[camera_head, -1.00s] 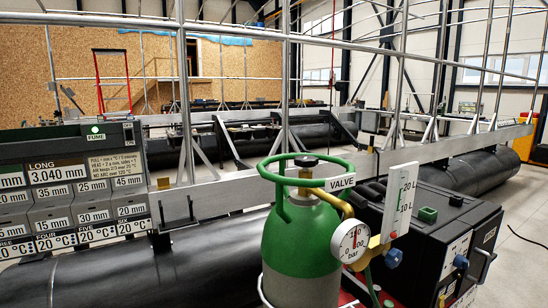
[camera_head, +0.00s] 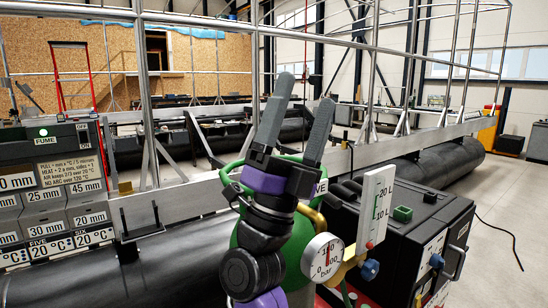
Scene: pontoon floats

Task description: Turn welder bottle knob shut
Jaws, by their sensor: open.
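The green gas bottle (camera_head: 305,262) stands at the bottom middle, mostly hidden behind my arm. Part of its green guard ring (camera_head: 228,172) shows to the left of the arm. The bottle's knob is hidden behind my gripper and arm. A round bar gauge (camera_head: 322,258) and a white flow scale (camera_head: 375,207) marked 10 L and 20 L stand to the right of the bottle. My gripper (camera_head: 301,95) is open and empty, its two grey fingers pointing up, in front of the bottle in the picture. Whether it touches anything cannot be told.
A grey panel (camera_head: 52,185) with labelled plates is at the left. Long black floats (camera_head: 170,245) and metal railings lie behind. Open floor (camera_head: 505,225) is at the right.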

